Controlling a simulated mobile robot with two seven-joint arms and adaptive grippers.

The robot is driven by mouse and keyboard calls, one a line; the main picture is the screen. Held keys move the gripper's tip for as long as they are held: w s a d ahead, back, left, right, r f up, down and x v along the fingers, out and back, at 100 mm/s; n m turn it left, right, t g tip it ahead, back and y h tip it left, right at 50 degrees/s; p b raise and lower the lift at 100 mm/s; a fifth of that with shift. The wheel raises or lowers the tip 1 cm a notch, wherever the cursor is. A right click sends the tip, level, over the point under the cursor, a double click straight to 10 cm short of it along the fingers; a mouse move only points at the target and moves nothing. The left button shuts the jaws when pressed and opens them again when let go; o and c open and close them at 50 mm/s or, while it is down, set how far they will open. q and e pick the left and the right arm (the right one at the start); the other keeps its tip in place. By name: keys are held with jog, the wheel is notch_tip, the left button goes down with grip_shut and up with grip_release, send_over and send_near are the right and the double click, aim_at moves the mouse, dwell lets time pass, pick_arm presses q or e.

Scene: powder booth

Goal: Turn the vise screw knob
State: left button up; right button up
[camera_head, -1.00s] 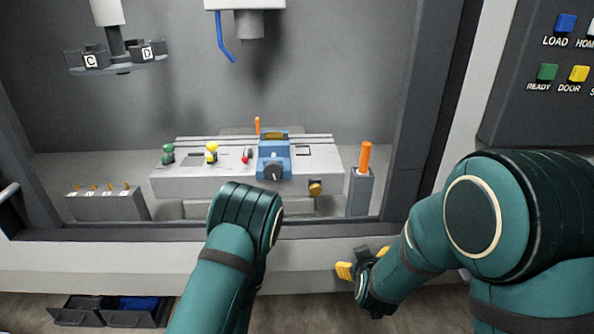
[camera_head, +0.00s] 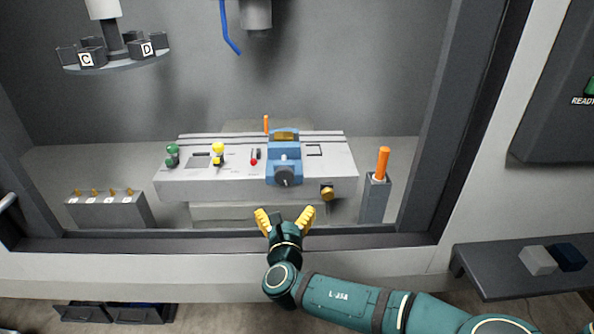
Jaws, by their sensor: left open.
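The blue vise (camera_head: 284,148) stands on the grey machine table inside the booth. Its dark round screw knob (camera_head: 284,177) faces me at the front of the vise. My left gripper (camera_head: 285,213) is below and in front of the knob in the picture, near the booth's front sill. Its two yellow fingers are spread open with nothing between them, pointing up toward the vise. It appears apart from the knob. My right gripper is not in view.
The grey machine table (camera_head: 230,188) also carries green, yellow and red knobs. A brass knob (camera_head: 327,192) is on its front edge. An orange handle (camera_head: 382,162) stands on a post at right. The dark booth frame (camera_head: 425,130) borders the opening. A dark shelf (camera_head: 510,277) is outside at right.

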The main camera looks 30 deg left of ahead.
aim_at(284, 180)
pick_arm(q)
jog(key=b+x, duration=0.3)
jog(key=x, duration=1)
jog(key=shift+w+a+b, duration=0.15)
jog(key=shift+a+b, duration=0.15)
jog(key=c, duration=1.2)
